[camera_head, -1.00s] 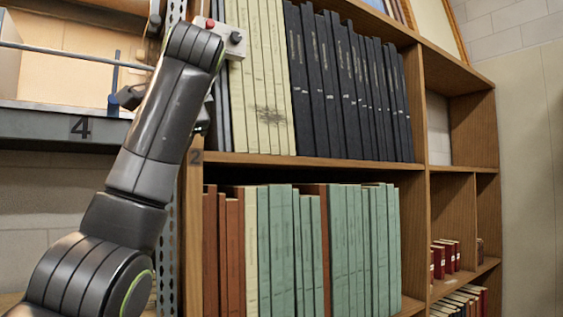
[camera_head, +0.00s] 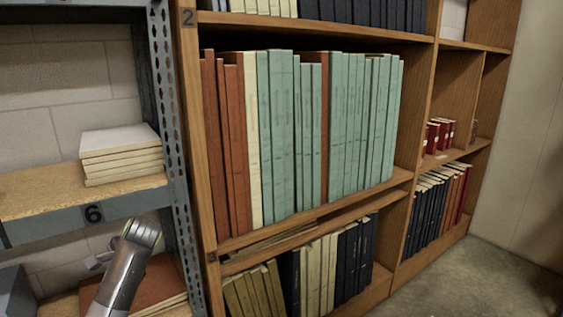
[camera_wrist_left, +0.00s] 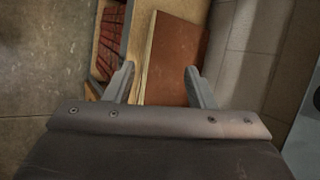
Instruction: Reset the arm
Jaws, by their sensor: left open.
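My left arm shows in the head view at the lower left, in front of the metal shelving, with its green-ringed joint near the lower shelf. In the left wrist view my left gripper (camera_wrist_left: 159,76) has its two grey fingers spread apart, with nothing held between them. Beyond the fingers lies a flat reddish-brown book or folder (camera_wrist_left: 172,52); I cannot tell how far it is from the fingertips. My right gripper is in neither view.
A metal shelf (camera_head: 50,226) marked 6 carries a stack of pale books (camera_head: 122,160). A wooden bookcase (camera_head: 428,112) holds green volumes (camera_head: 282,140) and dark ones below. Reddish-brown flat items (camera_head: 160,284) lie low at left. Bare floor (camera_head: 478,275) shows at lower right.

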